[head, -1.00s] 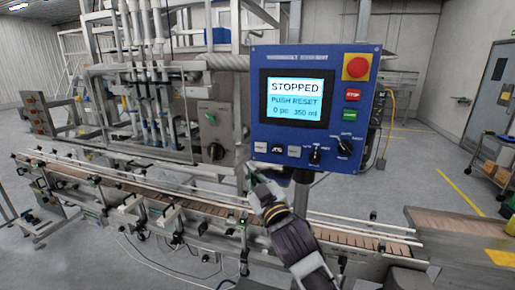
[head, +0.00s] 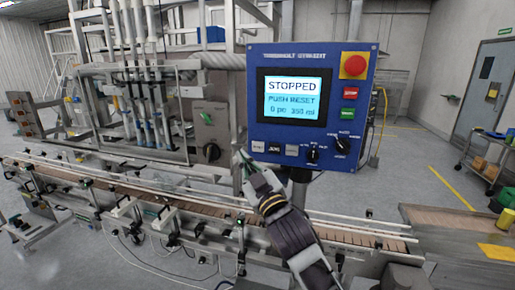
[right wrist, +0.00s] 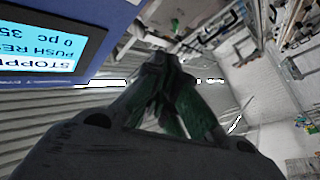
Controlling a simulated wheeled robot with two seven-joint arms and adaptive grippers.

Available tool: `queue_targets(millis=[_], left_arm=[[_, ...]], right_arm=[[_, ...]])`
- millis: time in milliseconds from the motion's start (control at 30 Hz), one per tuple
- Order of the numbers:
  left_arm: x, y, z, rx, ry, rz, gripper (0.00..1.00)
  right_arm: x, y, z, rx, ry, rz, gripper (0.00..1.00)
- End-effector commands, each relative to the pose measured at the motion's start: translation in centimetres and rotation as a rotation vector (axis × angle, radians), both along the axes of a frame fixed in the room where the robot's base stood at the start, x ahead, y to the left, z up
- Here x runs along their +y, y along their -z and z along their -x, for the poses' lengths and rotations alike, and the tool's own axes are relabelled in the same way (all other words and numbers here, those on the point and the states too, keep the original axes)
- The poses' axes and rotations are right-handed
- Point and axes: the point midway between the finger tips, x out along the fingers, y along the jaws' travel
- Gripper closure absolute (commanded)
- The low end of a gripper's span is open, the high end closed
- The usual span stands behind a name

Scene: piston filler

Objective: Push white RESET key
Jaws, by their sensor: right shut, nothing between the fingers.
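The blue control panel (head: 364,106) stands in front of the filling machine. Its screen (head: 295,95) reads STOPPED, PUSH RESET, 0 pc 350 ml. Along its lower edge sit a light key (head: 258,146), a black key (head: 274,148) and another light key (head: 292,150); their lettering is too small to tell which is RESET. My right gripper (head: 242,158) is shut and empty, just left of and below the leftmost key, with its tip apart from that key's face. In the right wrist view its fingertips (right wrist: 165,65) meet, and the screen (right wrist: 45,40) shows at left.
The panel also carries a red emergency knob (head: 354,65), a red key (head: 350,93), a green key (head: 348,114) and two black rotary switches. A conveyor (head: 345,238) with rails runs below. A cart (head: 484,155) stands at far right, with open floor between.

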Motion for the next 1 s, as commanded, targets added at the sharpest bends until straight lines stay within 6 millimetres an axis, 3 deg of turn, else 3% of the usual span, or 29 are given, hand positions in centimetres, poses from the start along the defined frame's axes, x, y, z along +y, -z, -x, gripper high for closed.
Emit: queue_targets(millis=[700, 1000], left_arm=[[0.0, -0.4, 0.1, 0.001, 0.000, 0.000, 0.16], [0.0, -0.7, 0.0, 0.001, 0.000, 0.000, 0.16]], right_arm=[[-1.9, -0.1, -5.9, 0.001, 0.001, 0.001, 1.00], [-2.4, -0.1, -7.5, 0.000, 0.002, 0.001, 1.00]])
